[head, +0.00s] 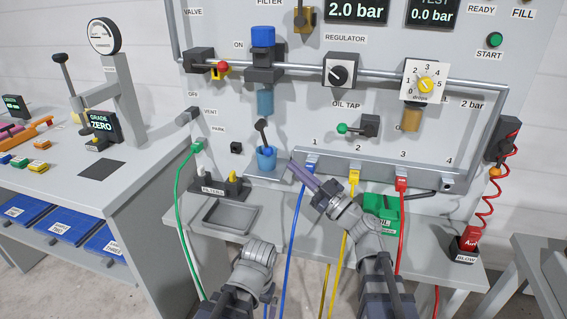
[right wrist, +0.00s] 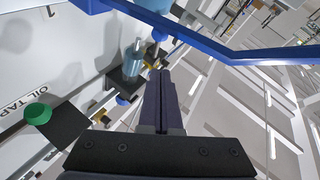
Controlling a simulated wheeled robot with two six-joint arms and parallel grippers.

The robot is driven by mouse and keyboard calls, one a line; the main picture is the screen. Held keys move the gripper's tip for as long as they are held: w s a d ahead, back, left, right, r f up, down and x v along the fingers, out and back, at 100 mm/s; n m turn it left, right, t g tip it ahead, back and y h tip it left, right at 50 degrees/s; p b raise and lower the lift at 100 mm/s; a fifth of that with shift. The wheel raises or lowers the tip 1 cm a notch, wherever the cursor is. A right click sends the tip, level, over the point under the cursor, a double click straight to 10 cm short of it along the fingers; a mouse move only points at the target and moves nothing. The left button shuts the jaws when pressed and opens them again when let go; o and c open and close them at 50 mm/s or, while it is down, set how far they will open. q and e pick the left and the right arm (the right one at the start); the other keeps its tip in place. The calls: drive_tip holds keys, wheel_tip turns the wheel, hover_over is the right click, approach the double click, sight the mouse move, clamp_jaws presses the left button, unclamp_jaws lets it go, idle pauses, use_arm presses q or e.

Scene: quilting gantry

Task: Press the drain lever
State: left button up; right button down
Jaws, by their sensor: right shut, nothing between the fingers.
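A small dark lever (head: 262,126) hangs below the filter's blue bowl (head: 265,101); I take it for the drain lever. It stands just above a blue cup (head: 266,160) on a small grey shelf. My right gripper (head: 292,164) is shut and empty, its fingertips a little right of the cup and below the lever, apart from the lever. In the right wrist view the shut fingers (right wrist: 163,78) point toward the filter bowl (right wrist: 135,52). I cannot make out the lever clearly there. My left arm shows at the bottom, but its gripper is not visible.
The oil tap's green knob (head: 342,128) is right of the lever; it also shows in the right wrist view (right wrist: 38,113). A numbered manifold (head: 430,178) with blue, yellow and red hoses lies below. A grey tray (head: 230,215) sits on the bench.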

drive_tip(key=shift+a+f+b+v, duration=0.15)
drive_tip(key=shift+b+v, duration=0.15)
drive_tip(key=shift+v, duration=0.45)
drive_tip(key=shift+f+b+v, duration=0.15)
drive_tip(key=shift+b+v, duration=0.1)
drive_tip(key=shift+v, duration=0.5)
drive_tip(key=shift+a+f+b+v, duration=0.15)
drive_tip(key=shift+b+v, duration=0.15)
drive_tip(key=shift+v, duration=0.45)
drive_tip(key=shift+d, duration=0.1)
